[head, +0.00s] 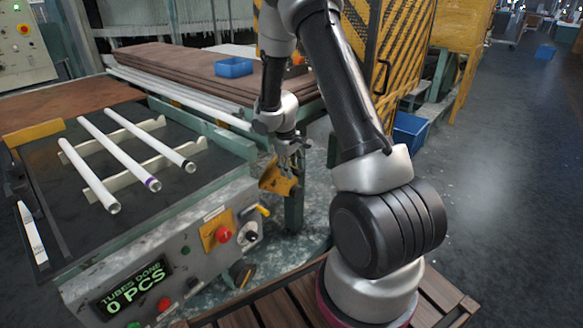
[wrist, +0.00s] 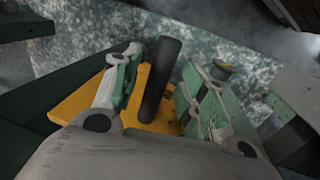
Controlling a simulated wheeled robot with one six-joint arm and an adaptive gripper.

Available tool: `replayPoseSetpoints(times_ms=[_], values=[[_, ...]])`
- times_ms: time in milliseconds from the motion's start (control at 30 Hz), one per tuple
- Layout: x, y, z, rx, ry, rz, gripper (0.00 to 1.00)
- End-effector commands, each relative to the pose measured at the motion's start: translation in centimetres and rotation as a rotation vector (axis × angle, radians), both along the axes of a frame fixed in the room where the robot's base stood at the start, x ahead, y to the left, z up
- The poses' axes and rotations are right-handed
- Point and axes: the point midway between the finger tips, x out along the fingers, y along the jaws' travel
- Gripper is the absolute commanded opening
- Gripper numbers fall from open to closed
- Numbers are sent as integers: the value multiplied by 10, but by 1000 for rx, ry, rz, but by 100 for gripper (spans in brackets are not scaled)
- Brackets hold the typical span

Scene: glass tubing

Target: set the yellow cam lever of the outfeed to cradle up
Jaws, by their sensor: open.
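My gripper (head: 285,163) is over a yellow plate-like part (head: 277,181) at the side of the outfeed bench. In the wrist view my gripper (wrist: 162,68) is open. A dark rod-shaped handle (wrist: 160,80) stands between its fingers, in front of the yellow part (wrist: 85,104). Gaps show on both sides of the handle, and I cannot tell whether a finger touches it. The fingers hide part of the yellow part. A smaller yellow lever (head: 262,210) sits by a round knob on the control panel. I cannot tell for sure which yellow part is the cam lever.
Three white tubes (head: 129,149) lie across pale rails on the dark bench top. The control panel (head: 185,250) carries a red button (head: 223,235) and a display (head: 133,287) reading "TUBES DONE 0 PCS". A green leg (head: 294,208) stands close below my gripper. Open floor lies at right.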

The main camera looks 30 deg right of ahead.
Motion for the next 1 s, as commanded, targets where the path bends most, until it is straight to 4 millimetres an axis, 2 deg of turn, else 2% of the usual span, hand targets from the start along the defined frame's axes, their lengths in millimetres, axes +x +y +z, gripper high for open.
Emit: replayPoseSetpoints(times_ms=[167,267,700,833,1000], values=[[1,0,2,0,-2,0,42],[1,2,11,-1,-5,1,42],[-5,19,99,0,-4,1,42],[-7,22,113,-1,-1,1,42],[-8,23,118,0,-1,0,42]])
